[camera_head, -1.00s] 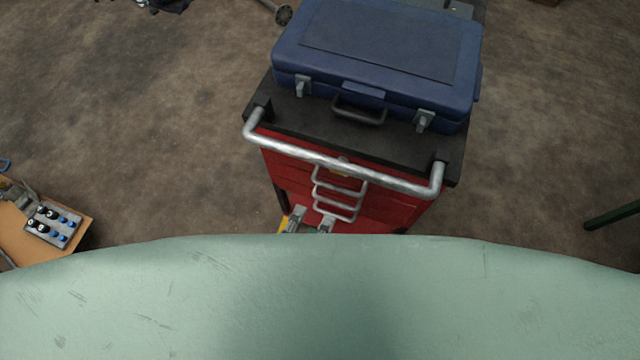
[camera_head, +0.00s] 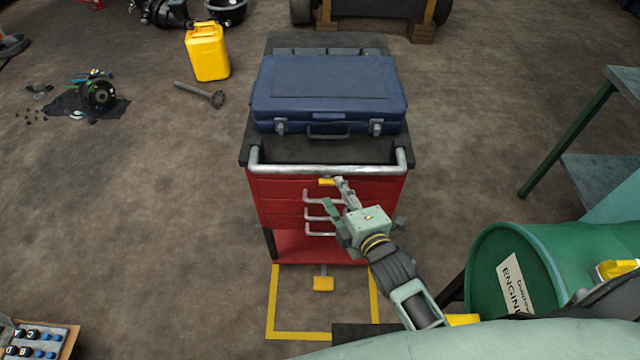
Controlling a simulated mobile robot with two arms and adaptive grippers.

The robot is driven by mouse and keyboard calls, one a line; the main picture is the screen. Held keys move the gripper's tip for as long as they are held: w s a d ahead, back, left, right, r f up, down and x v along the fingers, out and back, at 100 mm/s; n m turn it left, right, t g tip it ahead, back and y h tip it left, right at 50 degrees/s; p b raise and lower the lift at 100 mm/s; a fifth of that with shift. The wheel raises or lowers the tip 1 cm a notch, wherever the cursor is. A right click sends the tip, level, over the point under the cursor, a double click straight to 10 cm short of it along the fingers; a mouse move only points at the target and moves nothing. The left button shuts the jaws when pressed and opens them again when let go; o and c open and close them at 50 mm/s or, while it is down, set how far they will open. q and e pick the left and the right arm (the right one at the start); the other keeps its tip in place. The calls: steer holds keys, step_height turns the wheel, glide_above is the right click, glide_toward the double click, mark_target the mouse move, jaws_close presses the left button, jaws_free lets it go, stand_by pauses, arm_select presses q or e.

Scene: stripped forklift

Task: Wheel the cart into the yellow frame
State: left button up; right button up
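The red cart (camera_head: 277,213) has a black top and a silver push handle (camera_head: 325,169) along its near edge. It stands upright on the floor, with a yellow pedal (camera_head: 323,284) low at its near side. The yellow frame (camera_head: 272,305) is marked on the floor; its near part shows in front of the cart, and the cart hides its far part. My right gripper (camera_head: 335,197) is in front of the cart's drawers, just below the push handle. Its fingers are apart with nothing seen between them; contact with the cart cannot be told. My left gripper is not in view.
A blue case (camera_head: 328,92) lies on the cart. A yellow canister (camera_head: 207,52) and a metal rod (camera_head: 203,95) are back left. Floor left of the cart is mostly clear.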

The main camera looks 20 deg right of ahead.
mark_target(330, 173)
steer(key=w, duration=0.2)
steer(key=w+p, duration=0.1)
steer(key=w, duration=0.5)
steer(key=shift+a+r, duration=0.25)
steer(key=shift+a, duration=0.1)
jaws_close()
stand_by(0.4)
